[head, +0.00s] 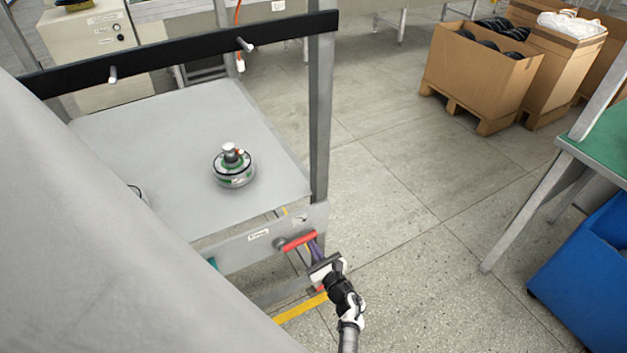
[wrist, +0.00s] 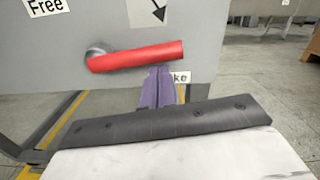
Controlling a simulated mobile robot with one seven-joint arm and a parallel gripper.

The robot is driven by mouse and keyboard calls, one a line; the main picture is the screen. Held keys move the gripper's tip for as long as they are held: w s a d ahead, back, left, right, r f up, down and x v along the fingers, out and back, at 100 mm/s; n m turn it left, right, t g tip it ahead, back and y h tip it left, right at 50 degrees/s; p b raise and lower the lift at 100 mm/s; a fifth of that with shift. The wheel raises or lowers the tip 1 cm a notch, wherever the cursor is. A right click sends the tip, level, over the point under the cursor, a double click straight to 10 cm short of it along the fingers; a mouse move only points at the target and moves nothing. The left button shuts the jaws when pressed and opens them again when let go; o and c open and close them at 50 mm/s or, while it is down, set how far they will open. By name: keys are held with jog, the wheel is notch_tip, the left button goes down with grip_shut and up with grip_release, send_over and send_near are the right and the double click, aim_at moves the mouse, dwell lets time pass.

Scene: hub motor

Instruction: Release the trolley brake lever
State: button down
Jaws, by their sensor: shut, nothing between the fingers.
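The red brake lever (head: 299,240) is on the front panel of the grey trolley (head: 228,253), near its right corner. In the wrist view the lever (wrist: 140,56) runs right from a round grey pivot (wrist: 97,50), nearly level, its free end slightly higher. A "Free" label (wrist: 45,5) is above left; a label ending in "ke" (wrist: 182,77) is below right, partly hidden. My gripper (head: 315,247) is shut and empty. Its purple fingers (wrist: 166,84) are upright just below the lever's right part; I cannot tell if they touch it.
A label with a black arrow (wrist: 147,12) is above the lever. A hub motor (head: 233,167) stands on the trolley top. A grey post (head: 320,120) rises at the trolley's right corner. Floor to the right is clear up to a blue bin (head: 585,280) and green-topped table (head: 605,150).

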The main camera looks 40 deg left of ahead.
aim_at(305, 238)
notch_tip(305, 238, up, 3)
jog(key=n+b, duration=0.4)
jog(key=shift+f, duration=0.1)
jog(key=s+r+n+b, duration=0.1)
jog(key=n, duration=0.1)
jog(key=r+n+b, duration=0.2)
jog(key=n, duration=0.1)
jog(key=s+a+r+n+b, duration=0.1)
jog(key=r+n+b, duration=0.1)
jog(key=shift+s+a+n+g, duration=0.1)
jog(key=shift+s+n+g, duration=0.25)
jog(key=shift+n+g, duration=0.05)
jog(key=shift+s+a+r+n+b, duration=0.3)
jog(key=shift+s+r+n, duration=0.25)
jog(key=shift+s, duration=0.25)
jog(key=shift+s+a+r+n+b, duration=0.2)
jog(key=shift+s+a+r+n, duration=0.2)
jog(key=shift+s+n, duration=0.35)
jog(key=shift+s, duration=0.2)
